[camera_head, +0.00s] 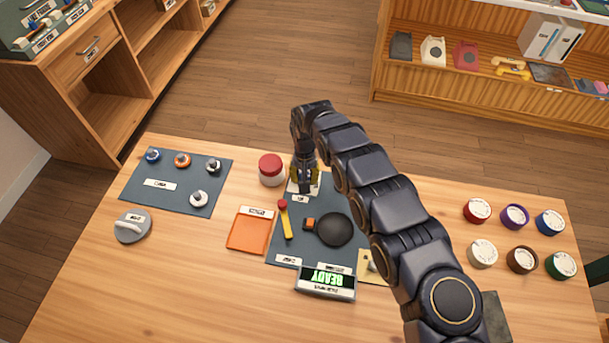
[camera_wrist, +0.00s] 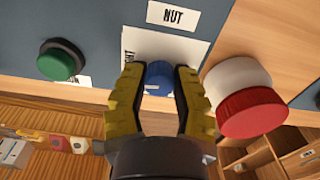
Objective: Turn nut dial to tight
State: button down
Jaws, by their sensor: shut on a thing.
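The nut dial is a blue round knob (camera_wrist: 159,76) on a white plate (camera_wrist: 185,48) in the wrist view. A label reading NUT (camera_wrist: 180,16) lies beside the plate. My gripper (camera_wrist: 159,84) has its yellow-and-black fingers on either side of the knob and is shut on it. Part of a word, ending in what looks like "HT", shows on the plate by the left finger; the other markings and any pointer are hidden. In the head view my gripper (camera_head: 306,184) points down at the mat's back edge and hides the knob.
A white jar with a red lid (camera_head: 271,169) stands close beside my gripper. A green knob (camera_wrist: 62,60) is on its other side in the wrist view. The dark mat (camera_head: 283,245) also holds a black round pan (camera_head: 334,229) and a yellow-handled tool (camera_head: 287,222). A display (camera_head: 327,281) reads READY.

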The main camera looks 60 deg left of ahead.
jog(key=shift+s+d+f, duration=0.1)
jog(key=shift+d+f, duration=0.1)
jog(key=c, duration=0.7)
grip_release()
jog(key=shift+c, duration=0.2)
jog(key=shift+a+r, duration=0.1)
jog(key=shift+r, duration=0.1)
jog(key=shift+r, duration=0.3)
notch_tip(320, 180, up, 11)
jog(key=shift+r, duration=0.15)
